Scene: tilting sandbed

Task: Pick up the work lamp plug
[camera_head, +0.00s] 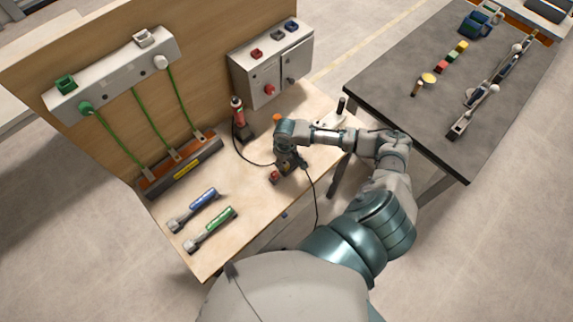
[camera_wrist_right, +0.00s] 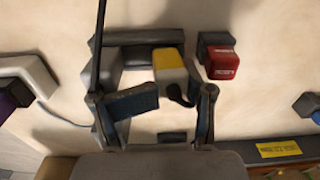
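My right gripper (camera_head: 286,158) reaches down over the wooden bench, and its hand hides most of what is under it. In the right wrist view the gripper (camera_wrist_right: 152,98) is open, its two fingers well apart. A yellow and white block (camera_wrist_right: 169,64), likely the work lamp plug, shows just beyond and between the fingertips, with a short dark piece beside it. I cannot tell whether the fingers touch it. A black cord runs down from the hand in the head view. My left gripper is not in view.
A red block (camera_wrist_right: 220,62) is close beside the yellow one. A red and dark upright lamp-like tool (camera_head: 238,112) with a black cord stands behind. Blue (camera_head: 194,211) and green (camera_head: 211,231) handled tools lie at the bench front. A grey control box (camera_head: 272,66) is on the back panel.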

